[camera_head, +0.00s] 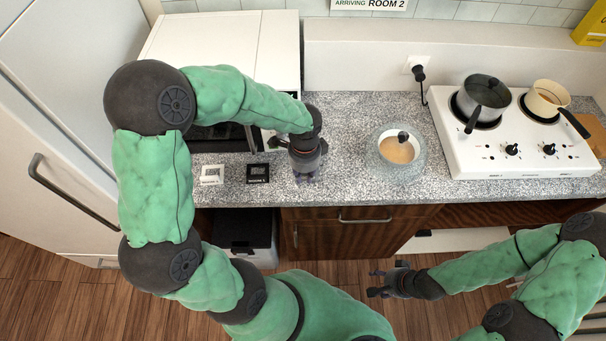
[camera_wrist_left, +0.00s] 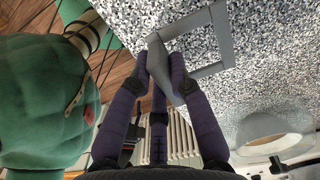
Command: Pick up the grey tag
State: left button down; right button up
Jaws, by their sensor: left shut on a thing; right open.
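The grey tag (camera_wrist_left: 222,38) shows in the left wrist view as a flat, grey, frame-like piece over the speckled counter. My left gripper (camera_wrist_left: 162,68) is shut on one side of it, with the rest of the tag reaching up and right. In the head view my left gripper (camera_head: 306,174) points down at the counter, between the black tag and the glass bowl, and it hides most or all of the grey tag there. I cannot tell whether the tag touches the counter. My right gripper (camera_head: 383,281) is open and empty, low in front of the cabinets.
A white tag (camera_head: 212,174) and a black tag (camera_head: 258,173) lie on the counter (camera_head: 350,125) to the left. A lidded glass bowl (camera_head: 397,152) stands right of my left gripper. Further right, a white hob (camera_head: 465,150) carries a grey pot (camera_head: 482,95) and a cream pan (camera_head: 546,98).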

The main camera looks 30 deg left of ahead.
pick_arm(q)
jog(key=s+d+r+p, duration=0.2)
jog(key=s+d+r, duration=0.6)
jog(key=d, duration=0.1)
jog(key=shift+s+d+r, duration=0.2)
jog(key=shift+d+r, duration=0.15)
jog(key=shift+d, duration=0.05)
jog(key=c, duration=1.7)
grip_release()
grip_shut()
jog(key=shift+w, duration=0.1)
